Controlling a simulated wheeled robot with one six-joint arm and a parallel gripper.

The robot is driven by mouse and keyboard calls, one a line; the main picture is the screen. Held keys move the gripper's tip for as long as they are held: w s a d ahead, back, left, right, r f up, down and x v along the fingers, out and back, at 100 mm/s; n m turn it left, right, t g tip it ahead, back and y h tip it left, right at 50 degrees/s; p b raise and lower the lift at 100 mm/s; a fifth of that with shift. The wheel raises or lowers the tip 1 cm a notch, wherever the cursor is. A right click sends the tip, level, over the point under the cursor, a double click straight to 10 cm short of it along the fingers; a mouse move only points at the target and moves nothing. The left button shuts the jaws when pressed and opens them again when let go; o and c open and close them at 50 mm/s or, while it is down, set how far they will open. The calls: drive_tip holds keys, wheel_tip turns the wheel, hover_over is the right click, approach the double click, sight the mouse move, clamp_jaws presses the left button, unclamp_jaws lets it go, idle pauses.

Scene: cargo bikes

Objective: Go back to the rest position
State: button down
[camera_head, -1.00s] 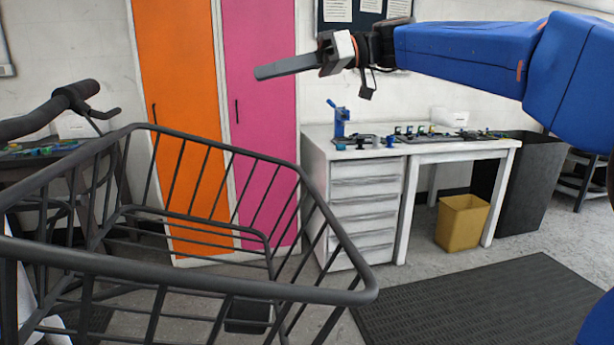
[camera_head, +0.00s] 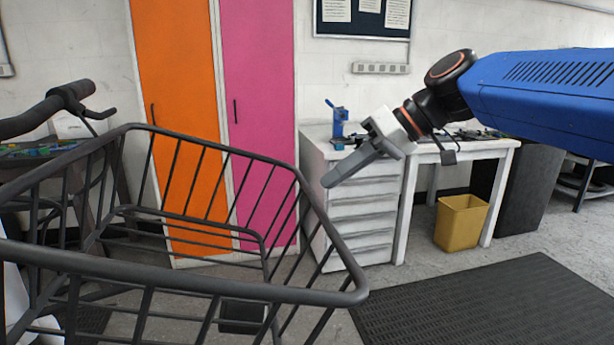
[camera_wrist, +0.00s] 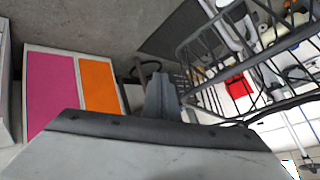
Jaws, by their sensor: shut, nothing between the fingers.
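My gripper (camera_head: 350,170) is shut and empty in the head view. It is held in the air in front of the white workbench, pointing down and to the left, to the right of the bike basket's upper rim. My blue arm reaches in from the right edge. In the wrist view my gripper (camera_wrist: 163,95) points away over the floor, with the basket to its right.
A black wire bike basket (camera_head: 200,283) fills the lower left, with a handlebar (camera_head: 45,110) behind it. Orange (camera_head: 178,100) and pink (camera_head: 258,90) cabinet doors stand behind. A white workbench (camera_head: 405,200) and yellow bin (camera_head: 461,222) stand right. The dark mat (camera_head: 480,305) is clear.

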drive_tip(key=s+d+f+m+t+h, duration=0.1)
drive_tip(key=s+d+f+m+h, duration=0.2)
drive_tip(key=s+d+f, duration=0.2)
drive_tip(key=s+d+f+m+h, duration=0.2)
drive_tip(key=s+d+f, duration=0.4)
drive_tip(key=d+f, duration=0.4)
drive_tip(key=s+d+f+m+t+h, duration=0.1)
drive_tip(key=s+d+f+m+h, duration=0.2)
drive_tip(key=f, duration=0.9)
drive_tip(key=s+d+h, duration=0.1)
drive_tip(key=s+d, duration=0.2)
drive_tip(key=d, duration=0.2)
drive_tip(key=shift+d+f+m+t+h, duration=0.15)
drive_tip(key=shift+f+m+t+h, duration=0.15)
drive_tip(key=shift+f, duration=0.05)
